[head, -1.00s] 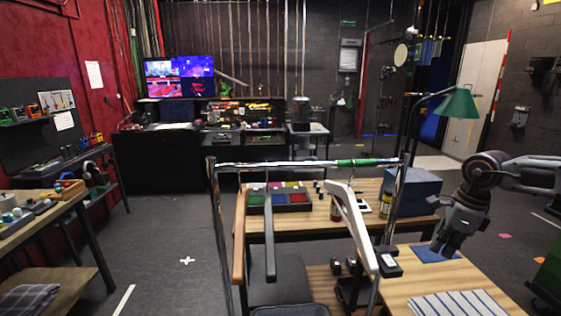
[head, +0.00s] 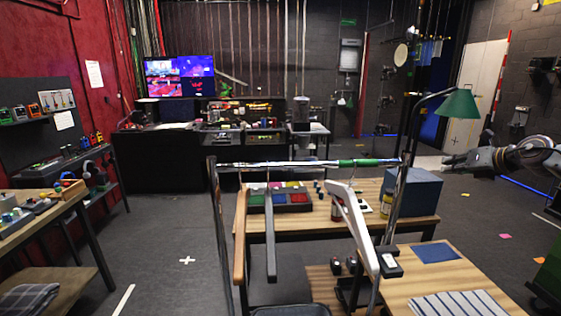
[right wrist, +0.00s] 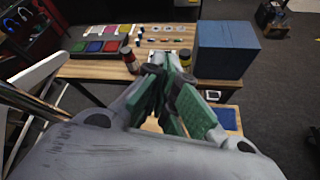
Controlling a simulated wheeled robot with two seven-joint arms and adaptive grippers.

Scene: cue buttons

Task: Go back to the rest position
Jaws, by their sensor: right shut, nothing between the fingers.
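My right gripper (head: 462,161) is at the right of the head view, raised clear of the tables and pointing left. Its fingers show close up in the right wrist view (right wrist: 172,62), shut with nothing between them. My left gripper is in neither view. Cue buttons in a tray (head: 279,197) with several coloured squares lie on the far wooden table; the tray also shows in the right wrist view (right wrist: 100,47).
A blue box (head: 416,191) stands on the far table's right end. The near table (head: 450,275) holds a blue mat (head: 436,253) and a striped cloth (head: 462,304). A green-shaded lamp (head: 458,104) rises behind. A chrome rail (head: 290,164) crosses in front.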

